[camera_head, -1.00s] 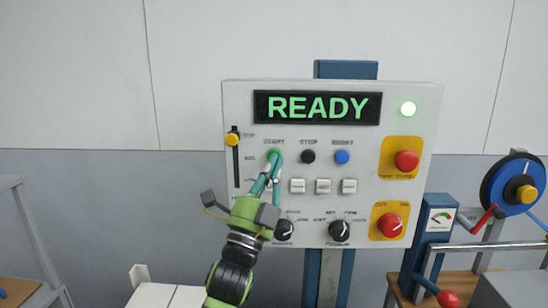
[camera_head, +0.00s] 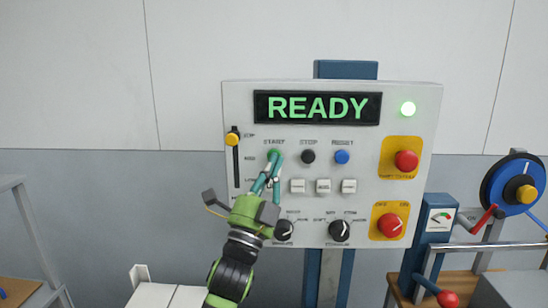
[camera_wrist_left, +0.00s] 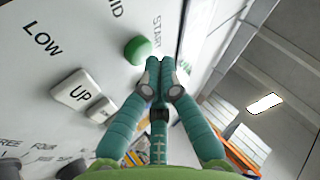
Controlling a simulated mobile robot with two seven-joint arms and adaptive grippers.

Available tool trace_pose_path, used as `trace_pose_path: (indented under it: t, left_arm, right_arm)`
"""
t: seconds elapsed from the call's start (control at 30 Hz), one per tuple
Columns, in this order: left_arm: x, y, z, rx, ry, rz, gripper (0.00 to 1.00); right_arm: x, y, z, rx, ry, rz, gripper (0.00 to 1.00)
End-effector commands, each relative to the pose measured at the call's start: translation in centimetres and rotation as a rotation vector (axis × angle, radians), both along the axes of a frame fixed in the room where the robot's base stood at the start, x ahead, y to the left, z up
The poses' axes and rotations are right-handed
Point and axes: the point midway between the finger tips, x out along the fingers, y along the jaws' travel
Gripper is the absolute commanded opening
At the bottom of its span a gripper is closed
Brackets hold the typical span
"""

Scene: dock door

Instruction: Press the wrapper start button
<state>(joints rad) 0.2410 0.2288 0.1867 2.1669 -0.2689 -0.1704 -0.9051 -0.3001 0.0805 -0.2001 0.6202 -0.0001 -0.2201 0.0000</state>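The green start button (camera_head: 273,154) is at the left of the button row on a pale control panel (camera_head: 400,120), under the word START. It also shows in the left wrist view (camera_wrist_left: 138,50). My left gripper (camera_head: 276,163) is in front of the panel with its fingertips at the button, partly covering it. In the left wrist view, its teal fingers (camera_wrist_left: 164,75) are closed together with nothing between them. The tips are very close to the button; I cannot tell whether they touch it. The display (camera_head: 318,108) reads READY. My right gripper is not in view.
A black stop button (camera_head: 308,157) and a blue reset button (camera_head: 342,157) sit to the right. White rocker switches (camera_head: 323,186), a black knob (camera_head: 339,231) and a yellow slider (camera_head: 232,139) are nearby.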

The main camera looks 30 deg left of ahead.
Motion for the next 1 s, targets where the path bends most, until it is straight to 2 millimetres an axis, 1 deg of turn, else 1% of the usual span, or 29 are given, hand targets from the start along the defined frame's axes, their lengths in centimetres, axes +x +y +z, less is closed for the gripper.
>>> trace_pose_path:
  t: [1.0]
  left_arm:
    - [0.74,0.47,0.06,0.002,-0.001,0.001,0.0]
  right_arm:
    - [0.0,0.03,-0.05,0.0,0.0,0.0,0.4]
